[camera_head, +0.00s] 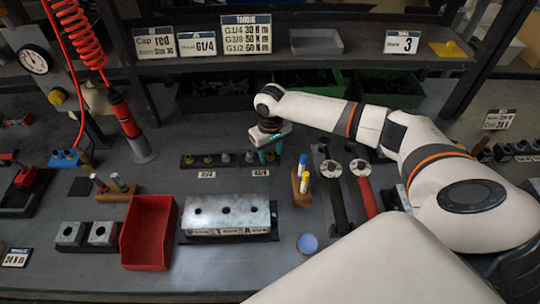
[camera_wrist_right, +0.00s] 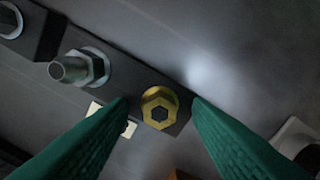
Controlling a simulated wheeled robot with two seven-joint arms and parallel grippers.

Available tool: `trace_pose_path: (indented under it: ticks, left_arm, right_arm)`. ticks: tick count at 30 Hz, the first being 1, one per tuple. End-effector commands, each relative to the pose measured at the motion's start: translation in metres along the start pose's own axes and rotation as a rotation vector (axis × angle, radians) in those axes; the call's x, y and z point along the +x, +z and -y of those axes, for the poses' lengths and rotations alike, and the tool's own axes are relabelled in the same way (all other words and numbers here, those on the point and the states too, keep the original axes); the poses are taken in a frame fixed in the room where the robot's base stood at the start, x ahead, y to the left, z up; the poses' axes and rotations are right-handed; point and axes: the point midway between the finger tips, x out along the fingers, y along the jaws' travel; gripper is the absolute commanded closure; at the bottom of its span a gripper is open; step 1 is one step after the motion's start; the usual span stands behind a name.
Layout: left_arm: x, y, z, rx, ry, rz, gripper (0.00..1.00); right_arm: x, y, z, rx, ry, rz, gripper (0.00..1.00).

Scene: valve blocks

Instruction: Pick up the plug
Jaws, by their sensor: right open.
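A brass plug (camera_wrist_right: 160,107) with a hex socket sits upright at the end of a dark rack in the right wrist view. My right gripper (camera_wrist_right: 160,101) is open, with its green fingers on either side of the plug in that view. In the head view the right gripper (camera_head: 268,150) hangs over the right end of the plug rack (camera_head: 217,161) and hides the plug there. A silver plug (camera_wrist_right: 80,67) stands beside the brass one, with another partly visible at the corner. My left gripper is not in view.
A steel valve block (camera_head: 227,216) and a red bin (camera_head: 149,231) lie nearer the front. A wooden pen holder (camera_head: 301,191) and two round-headed tools (camera_head: 360,168) stand close to the right of the rack. A red-handled tool (camera_head: 125,117) hangs at left.

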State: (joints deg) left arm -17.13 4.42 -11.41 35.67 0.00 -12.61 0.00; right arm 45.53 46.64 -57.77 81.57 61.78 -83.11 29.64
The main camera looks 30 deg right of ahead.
Motion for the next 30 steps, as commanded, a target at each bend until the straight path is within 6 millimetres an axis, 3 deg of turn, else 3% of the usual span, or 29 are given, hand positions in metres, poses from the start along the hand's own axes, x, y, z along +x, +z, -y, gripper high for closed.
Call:
trace_pose_path:
  ticks: [1,9,20,30]
  left_arm:
    - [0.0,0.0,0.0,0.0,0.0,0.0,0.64]
    - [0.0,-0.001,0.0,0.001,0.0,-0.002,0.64]
    - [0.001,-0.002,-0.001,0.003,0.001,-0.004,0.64]
    - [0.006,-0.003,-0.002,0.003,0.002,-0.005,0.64]
  right_arm:
    - [0.0,0.0,0.0,0.0,0.0,0.0,0.56]
    - [0.0,0.0,0.0,0.0,0.0,0.0,1.0]
    - [-0.01,0.001,-0.001,-0.001,0.002,0.003,1.0]
    - [-0.075,0.001,0.0,-0.001,0.001,0.004,1.0]
